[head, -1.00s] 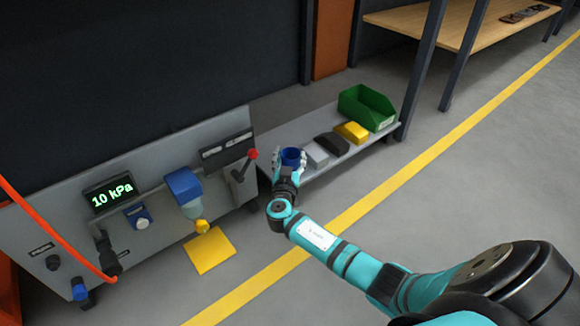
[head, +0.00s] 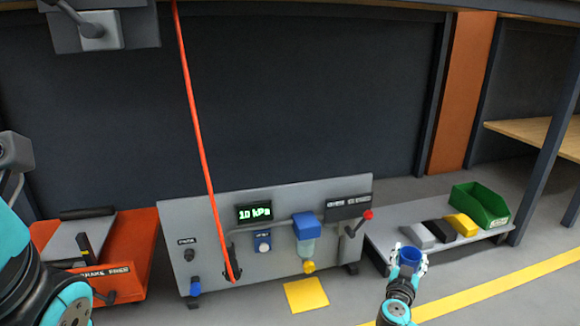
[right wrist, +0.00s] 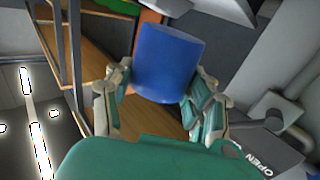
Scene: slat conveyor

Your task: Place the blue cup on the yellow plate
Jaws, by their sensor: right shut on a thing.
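The blue cup (head: 409,256) is held upright in my right gripper (head: 408,268), in front of the low grey shelf at the right of the head view. In the right wrist view the cup (right wrist: 168,64) sits between the two fingers of the gripper (right wrist: 158,98). The yellow plate (head: 306,295) lies flat on the floor in front of the grey panel, to the left of the right gripper and apart from it. Part of my left arm shows at the left edge of the head view, but its gripper does not show.
The grey panel (head: 200,230) carries a pressure display (head: 254,213), a blue-capped filter (head: 306,228) and a red-knobbed lever (head: 360,222). A red hose (head: 196,120) hangs before it. A green bin (head: 480,206) and blocks stand on the shelf (head: 385,222). An orange cart (head: 135,245) is at left.

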